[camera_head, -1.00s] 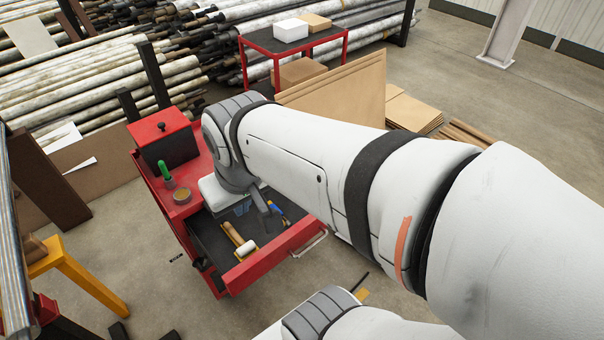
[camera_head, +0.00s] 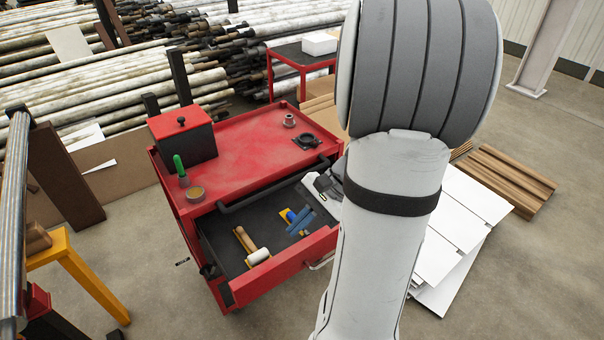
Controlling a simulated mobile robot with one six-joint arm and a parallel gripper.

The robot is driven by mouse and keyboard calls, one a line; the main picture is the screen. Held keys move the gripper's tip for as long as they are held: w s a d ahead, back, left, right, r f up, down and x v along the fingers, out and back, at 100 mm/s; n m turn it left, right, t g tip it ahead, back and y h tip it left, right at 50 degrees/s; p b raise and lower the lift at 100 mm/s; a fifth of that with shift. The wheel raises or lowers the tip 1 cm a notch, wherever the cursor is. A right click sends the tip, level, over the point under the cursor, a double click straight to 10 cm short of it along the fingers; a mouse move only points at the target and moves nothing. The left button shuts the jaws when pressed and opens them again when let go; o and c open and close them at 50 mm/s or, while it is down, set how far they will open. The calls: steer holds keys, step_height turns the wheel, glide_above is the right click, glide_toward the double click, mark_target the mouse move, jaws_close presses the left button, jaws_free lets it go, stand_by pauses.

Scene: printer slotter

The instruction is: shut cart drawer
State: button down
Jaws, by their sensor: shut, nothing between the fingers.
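The red cart (camera_head: 245,143) stands left of centre. Its top drawer (camera_head: 277,270) is pulled out towards me, with its dark tray showing. In it lie a mallet (camera_head: 258,256) with a white head and wooden handle, and blue and yellow tools (camera_head: 298,220). The drawer's metal pull handle (camera_head: 322,263) shows on the front panel, partly beside my arm. My gripper (camera_head: 324,184) is shut and empty, near the right end of the open drawer, partly hidden by my arm. I cannot tell whether it touches the drawer.
On the cart top stand a red and black box (camera_head: 183,135), a green-handled tool (camera_head: 180,167), a small round tin (camera_head: 195,194) and small dark parts (camera_head: 306,140). White panels (camera_head: 450,235) and wooden boards (camera_head: 508,178) lie on the right. A yellow trestle (camera_head: 75,265) stands left. Floor in front is clear.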

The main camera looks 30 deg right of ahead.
steer(key=d+f+m+t+y+b, duration=0.2)
steer(key=d+f+m+t+b, duration=0.65)
steer(key=d+f, duration=0.65)
steer(key=s+d+f+m+t+h+b, duration=0.3)
steer(key=s+d+f+m+t+h, duration=0.55)
steer(key=d+f+m, duration=0.35)
steer(key=w+r+m, duration=0.1)
steer(key=w, duration=1.2)
steer(key=shift+d+g+h, duration=0.2)
steer(key=shift+g+h, duration=0.1)
steer(key=shift+h, duration=0.05)
steer(key=shift+d, duration=0.1)
